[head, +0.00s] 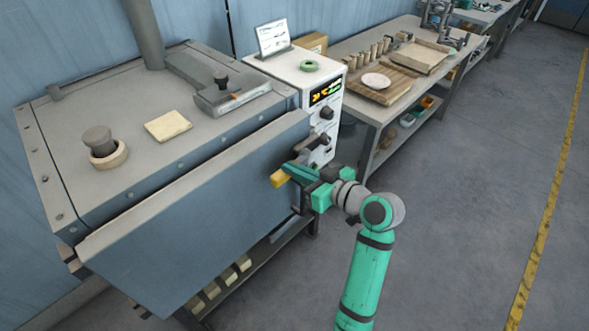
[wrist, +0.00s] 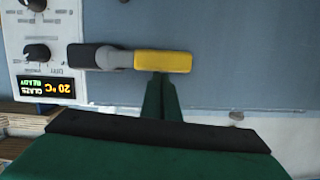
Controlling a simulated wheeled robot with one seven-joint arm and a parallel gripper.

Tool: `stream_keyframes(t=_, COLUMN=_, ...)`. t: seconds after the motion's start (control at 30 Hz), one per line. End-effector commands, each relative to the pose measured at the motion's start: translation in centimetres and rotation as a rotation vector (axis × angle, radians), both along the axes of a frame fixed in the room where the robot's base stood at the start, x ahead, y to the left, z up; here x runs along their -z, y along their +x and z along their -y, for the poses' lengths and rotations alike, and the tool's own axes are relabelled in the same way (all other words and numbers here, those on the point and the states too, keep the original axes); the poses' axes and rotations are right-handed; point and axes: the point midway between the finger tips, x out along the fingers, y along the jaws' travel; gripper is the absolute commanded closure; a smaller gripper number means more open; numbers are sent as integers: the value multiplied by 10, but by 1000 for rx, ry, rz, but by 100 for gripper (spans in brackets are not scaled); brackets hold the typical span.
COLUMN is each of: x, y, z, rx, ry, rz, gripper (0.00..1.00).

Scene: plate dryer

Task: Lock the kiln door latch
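The kiln (head: 110,125) stands at the left with its blue-grey door (head: 190,225) across the front. The door looks closed or nearly so; I cannot tell if it is fully flush. The latch has a yellow grip (head: 280,178) near the door's right edge. In the wrist view the yellow grip (wrist: 162,61) lies level, with a grey and black pivot part (wrist: 95,57) to its left. My gripper (head: 297,171) is at the latch, its fingers together. In the wrist view the fingertips (wrist: 160,80) meet the grip's lower edge; I cannot tell if they touch.
A white control box (head: 318,85) with a lit display and knobs stands right of the door. The wrist view shows the display (wrist: 46,86) upside down, reading 20 °C. A workbench (head: 350,45) with pottery runs behind. The floor (head: 460,190) at right is clear.

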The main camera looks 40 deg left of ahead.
Motion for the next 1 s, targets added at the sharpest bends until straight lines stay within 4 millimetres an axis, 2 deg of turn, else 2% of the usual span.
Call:
stream_keyframes(t=0.03, x=5, y=-2, z=-1, rx=-5, ry=-9, rz=-8, gripper=100)
stream_keyframes(t=0.17, x=0, y=-1, z=-1, rx=-5, ry=-9, rz=-6, gripper=100)
stream_keyframes(t=0.27, x=-13, y=-1, z=-1, rx=-4, ry=-7, rz=-3, gripper=100)
stream_keyframes(t=0.4, x=-41, y=0, z=0, rx=-2, ry=-3, rz=4, gripper=100)
stream_keyframes(t=0.7, x=-55, y=-3, z=61, rx=3, ry=0, rz=0, gripper=100)
stream_keyframes(t=0.9, x=-62, y=-6, z=88, rx=2, ry=1, rz=0, gripper=100)
stream_keyframes(t=1.0, x=-63, y=-6, z=94, rx=1, ry=0, rz=0, gripper=100)
